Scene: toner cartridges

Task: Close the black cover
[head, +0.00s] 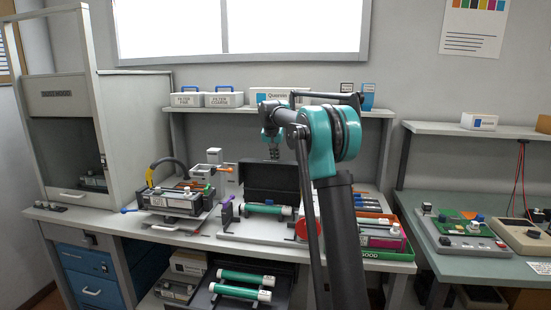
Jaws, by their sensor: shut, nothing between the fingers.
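The black cover (271,181) stands raised at the back of a white fixture (234,227) in the middle of the bench. A green roller cartridge (266,209) lies in front of the cover, its far side close to it. My gripper (274,153) is above and behind the cover's top edge, pointing down, shut and empty. It looks apart from the cover, though the depth gap is hard to judge. My arm hides the right part of the fixture and the cover's right end.
A cartridge device with a black hose (172,195) stands left of the fixture. A red disc (307,229) is at its right. A green tray (388,253) with a cartridge sits farther right. Boxes (223,98) line the shelf (200,108) above.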

